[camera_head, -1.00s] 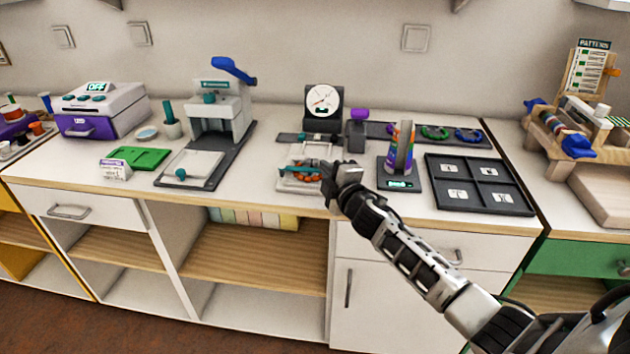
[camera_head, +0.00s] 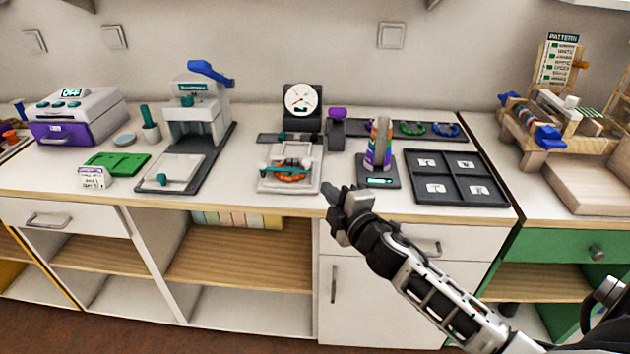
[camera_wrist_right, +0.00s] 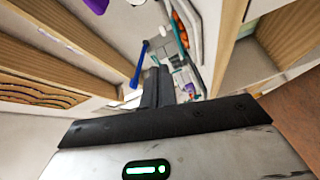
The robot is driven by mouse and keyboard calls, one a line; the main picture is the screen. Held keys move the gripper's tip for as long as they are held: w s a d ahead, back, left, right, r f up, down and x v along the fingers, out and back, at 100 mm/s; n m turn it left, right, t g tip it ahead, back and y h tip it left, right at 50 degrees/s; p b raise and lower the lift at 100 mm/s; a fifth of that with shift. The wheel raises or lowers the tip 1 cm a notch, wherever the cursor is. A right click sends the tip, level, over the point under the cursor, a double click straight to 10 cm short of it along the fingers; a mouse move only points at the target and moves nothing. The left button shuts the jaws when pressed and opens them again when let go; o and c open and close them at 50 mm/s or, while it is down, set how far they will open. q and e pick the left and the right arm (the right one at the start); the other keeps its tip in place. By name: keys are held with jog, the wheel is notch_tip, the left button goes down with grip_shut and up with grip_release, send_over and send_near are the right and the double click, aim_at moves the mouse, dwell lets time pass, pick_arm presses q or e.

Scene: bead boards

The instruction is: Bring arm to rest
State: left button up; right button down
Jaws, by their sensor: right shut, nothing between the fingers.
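My right gripper (camera_head: 338,200) is shut and empty in the head view, in front of the counter's front edge and to the right of a white tray (camera_head: 265,185). My right arm comes in from the lower right. My left gripper is not in view.
A wooden loom-like stand (camera_head: 560,130) is at the right. Open shelves (camera_head: 240,262) lie below the counter.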

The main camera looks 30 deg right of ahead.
jog(key=shift+s, duration=0.15)
jog(key=s+a+f+m+g+y, duration=0.2)
jog(key=s+a+f+m, duration=0.4)
jog(key=s, duration=0.4)
jog(key=s+a+f+m+g+y, duration=0.2)
jog(key=s+a+f+m+g, duration=0.2)
jog(key=s+a, duration=0.7)
notch_tip(320, 180, down, 4)
jog(key=shift+a+f+m+g, duration=0.2)
jog(key=shift+m+g, duration=0.2)
jog(key=shift+m, duration=0.8)
jog(key=shift+s, duration=0.1)
